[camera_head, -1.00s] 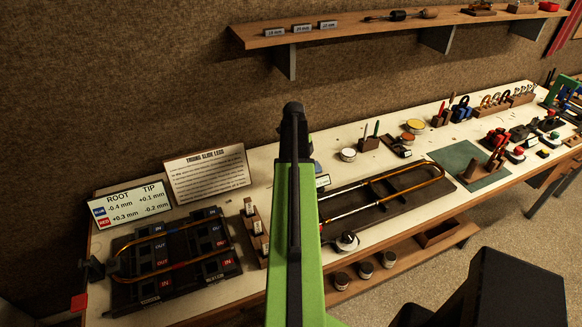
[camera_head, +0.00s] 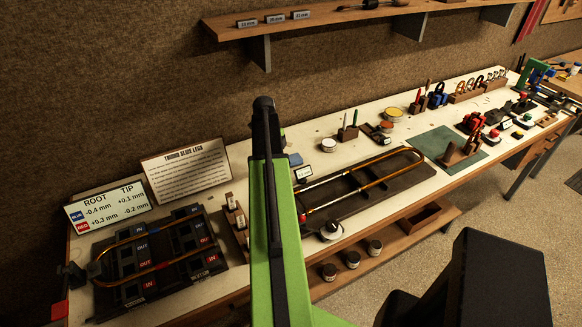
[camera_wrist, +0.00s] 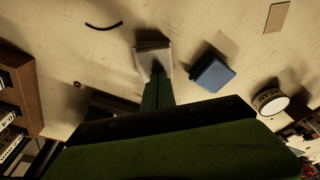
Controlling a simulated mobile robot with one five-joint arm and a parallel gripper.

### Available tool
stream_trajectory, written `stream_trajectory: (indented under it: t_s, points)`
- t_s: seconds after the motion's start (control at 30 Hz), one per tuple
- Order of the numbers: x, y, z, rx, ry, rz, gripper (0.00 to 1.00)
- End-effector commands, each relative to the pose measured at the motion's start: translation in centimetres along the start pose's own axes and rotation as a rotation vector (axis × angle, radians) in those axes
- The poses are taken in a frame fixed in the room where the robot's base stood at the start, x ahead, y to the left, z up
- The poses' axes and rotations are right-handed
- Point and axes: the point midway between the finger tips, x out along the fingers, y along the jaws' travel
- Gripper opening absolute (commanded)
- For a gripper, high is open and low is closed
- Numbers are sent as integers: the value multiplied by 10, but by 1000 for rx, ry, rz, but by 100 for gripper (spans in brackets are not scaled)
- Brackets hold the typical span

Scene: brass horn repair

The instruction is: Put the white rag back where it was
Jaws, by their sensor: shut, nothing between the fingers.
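The white rag (camera_wrist: 152,56) shows in the wrist view as a small folded pale cloth on the bench top, just beyond the tip of my gripper (camera_wrist: 157,76). My gripper is shut with nothing held. Its tip overlaps the rag's near edge in the picture; I cannot tell whether they touch. A folded blue rag (camera_wrist: 213,74) lies right of the white one, apart from it. In the head view the blue rag (camera_head: 295,159) shows just right of my green arm, which hides the white rag and my gripper's tip.
A round tin (camera_wrist: 270,101) stands right of the blue rag. In the head view, a slide on a dark board (camera_head: 345,197) lies right of my arm, and a labelled wooden block (camera_head: 236,222) is at its left. A shelf (camera_head: 330,20) overhangs the back.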

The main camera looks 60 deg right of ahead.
Motion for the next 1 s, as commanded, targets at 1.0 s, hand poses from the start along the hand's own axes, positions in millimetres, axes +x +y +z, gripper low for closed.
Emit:
stream_trajectory:
  t_s: [1.0]
  points:
    - [-28, -3, 52, -11, -17, -4, 0]
